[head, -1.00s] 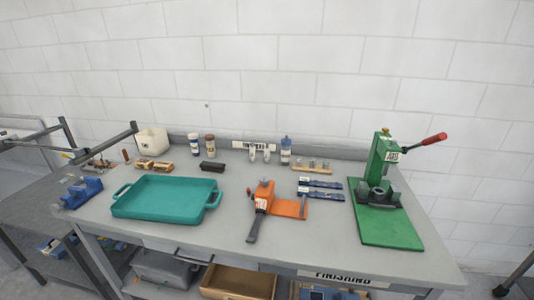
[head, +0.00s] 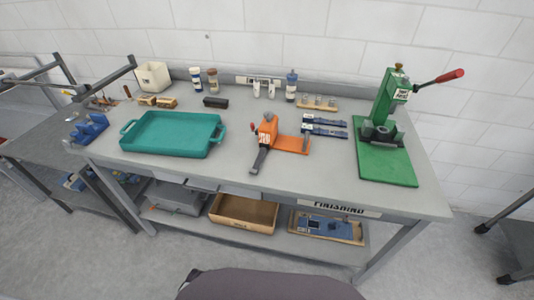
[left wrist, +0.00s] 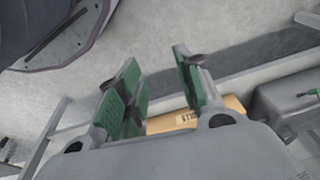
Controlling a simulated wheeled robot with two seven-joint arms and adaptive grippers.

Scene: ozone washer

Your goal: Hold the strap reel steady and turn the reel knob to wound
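An orange device (head: 290,144), which looks like the strap reel, stands on the front middle of the grey bench in the head view. It has an upright orange body with a white label, a flat orange base to the right and a dark strap or lever (head: 260,159) reaching toward the front edge. A small red part (head: 252,127) shows on its left side; I cannot tell whether it is the knob, or its setting. My left gripper (left wrist: 160,88) shows green-padded fingers apart and empty in the left wrist view, away from the reel. My right gripper is not in view.
A teal tray (head: 128,138) lies left of the reel. Two blue straps (head: 325,132) lie to its right, then a green press (head: 388,165) with a red-tipped lever. Bottles and small blocks line the back.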

